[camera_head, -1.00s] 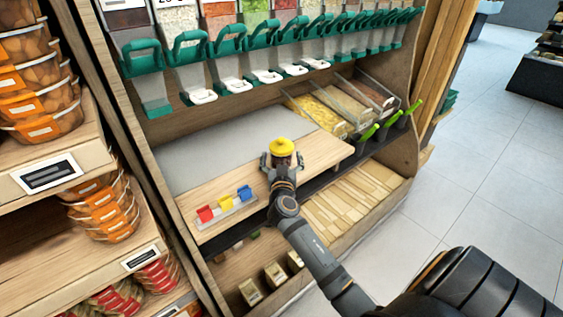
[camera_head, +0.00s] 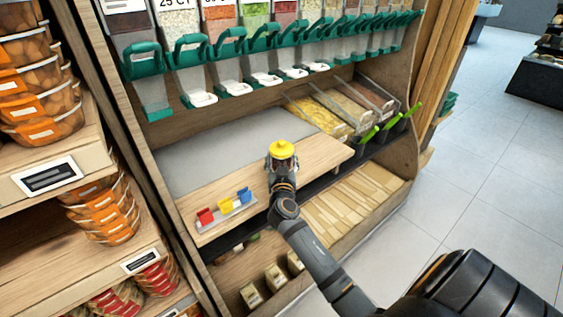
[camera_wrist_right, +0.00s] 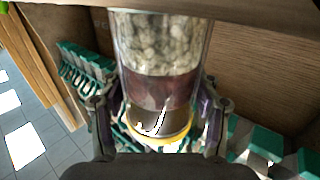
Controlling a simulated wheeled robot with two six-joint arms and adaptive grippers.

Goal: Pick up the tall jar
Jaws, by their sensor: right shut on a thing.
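The tall jar has a yellow lid (camera_head: 282,149) and stands on the wooden shelf board (camera_head: 320,152). Most of its body is hidden behind my right gripper (camera_head: 283,167) in the head view. In the right wrist view the clear jar (camera_wrist_right: 163,45) fills the middle, with pale lumpy contents, a dark reddish band and its yellow rim low in the picture. The fingers of my right gripper (camera_wrist_right: 155,103) are shut on the jar from both sides. My left gripper is not in view.
Dispensers with green handles (camera_head: 228,45) hang above. Clear bins (camera_head: 320,118) with green scoops stand to the right. The grey back part of the shelf (camera_head: 220,145) is clear.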

